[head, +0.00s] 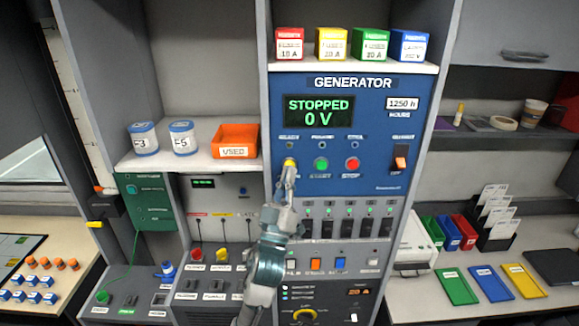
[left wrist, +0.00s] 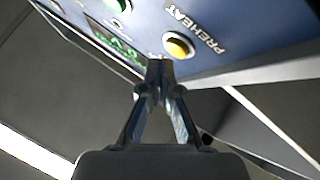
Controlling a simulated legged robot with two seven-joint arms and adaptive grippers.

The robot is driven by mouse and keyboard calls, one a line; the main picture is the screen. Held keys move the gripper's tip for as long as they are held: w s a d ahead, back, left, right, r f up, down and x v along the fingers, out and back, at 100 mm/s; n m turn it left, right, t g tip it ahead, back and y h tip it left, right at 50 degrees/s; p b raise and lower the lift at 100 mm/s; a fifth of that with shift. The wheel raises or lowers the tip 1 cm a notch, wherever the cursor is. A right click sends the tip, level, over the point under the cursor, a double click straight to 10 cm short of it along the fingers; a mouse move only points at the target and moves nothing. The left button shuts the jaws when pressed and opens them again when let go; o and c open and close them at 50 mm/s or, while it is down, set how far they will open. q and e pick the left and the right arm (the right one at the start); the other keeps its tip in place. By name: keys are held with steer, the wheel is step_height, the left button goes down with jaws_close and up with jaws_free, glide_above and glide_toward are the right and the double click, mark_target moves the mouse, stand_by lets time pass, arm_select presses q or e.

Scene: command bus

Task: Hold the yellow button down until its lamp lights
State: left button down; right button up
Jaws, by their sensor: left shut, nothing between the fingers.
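The yellow button (head: 290,162) is on the blue generator panel (head: 385,125), left of a green button and a red one. In the left wrist view the yellow button (left wrist: 178,46) is labelled PREHEAT. Its lamp (head: 290,145) is a small round spot above it and looks dark. My left gripper (head: 289,178) is shut and empty, its tips just below the yellow button in the head view. In the left wrist view the gripper tips (left wrist: 157,66) lie beside the button, with a small gap in the picture; I cannot tell the depth. My right gripper is not in view.
The green button (head: 321,164) and red button (head: 352,164) sit close to the right. The display (head: 319,110) reads STOPPED, 0 V. A row of black breaker switches (head: 347,228) lies below. An orange-lit switch (head: 401,158) is further right.

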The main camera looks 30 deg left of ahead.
arm_select(q)
steer(key=shift+w+a, duration=0.1)
stand_by(0.5)
steer(key=shift+w+a, duration=0.1)
steer(key=shift+w, duration=0.1)
steer(key=shift+w+a, duration=0.15)
steer(key=shift+w, duration=0.2)
stand_by(2.3)
steer(key=shift+s, duration=0.15)
stand_by(3.3)
steer(key=shift+s+d, duration=0.35)
steer(key=shift+s, duration=0.25)
steer(key=shift+s+d+p, duration=0.15)
steer(key=shift+s+d, duration=0.3)
steer(key=shift+s, duration=0.25)
steer(key=shift+s+d+p, duration=0.2)
steer(key=shift+s+d, duration=0.25)
steer(key=shift+s, duration=0.25)
steer(key=shift+s+d+p, duration=0.15)
steer(key=shift+s+d, duration=0.3)
steer(key=shift+s, duration=0.25)
